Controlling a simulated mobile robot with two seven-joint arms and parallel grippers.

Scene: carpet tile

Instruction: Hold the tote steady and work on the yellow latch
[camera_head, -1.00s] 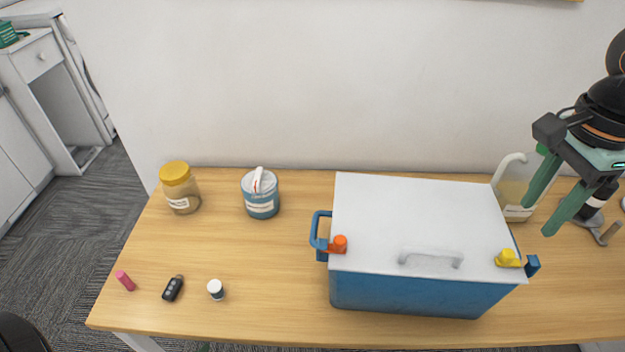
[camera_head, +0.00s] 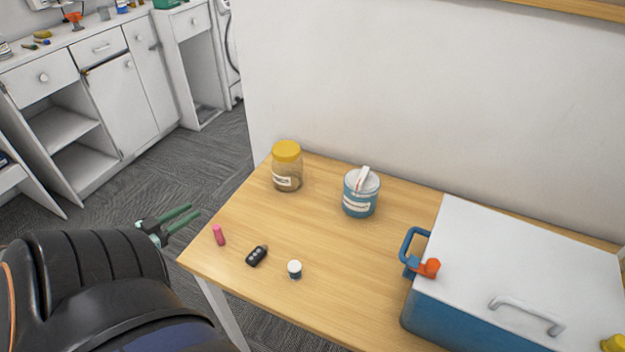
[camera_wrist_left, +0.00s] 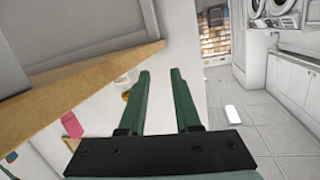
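The blue tote (camera_head: 470,325) with its white lid (camera_head: 520,255) stands on the right part of the table in the head view, cut off by the frame. An orange latch (camera_head: 430,267) and a blue handle (camera_head: 411,247) are on its left side. The yellow latch (camera_head: 614,344) shows only partly at the lower right corner. My left gripper (camera_head: 196,217) is off the table's left edge, far from the tote, with its green fingers apart. In the left wrist view, the gripper (camera_wrist_left: 160,78) is open with nothing between its fingers. My right gripper is out of view.
A yellow-lidded jar (camera_head: 287,170), a blue can (camera_head: 360,195), a pink cylinder (camera_head: 219,235), a black fob (camera_head: 257,256) and a small white-capped bottle (camera_head: 294,270) stand or lie on the wooden table (camera_head: 330,245) left of the tote. White cabinets (camera_head: 125,90) are beyond.

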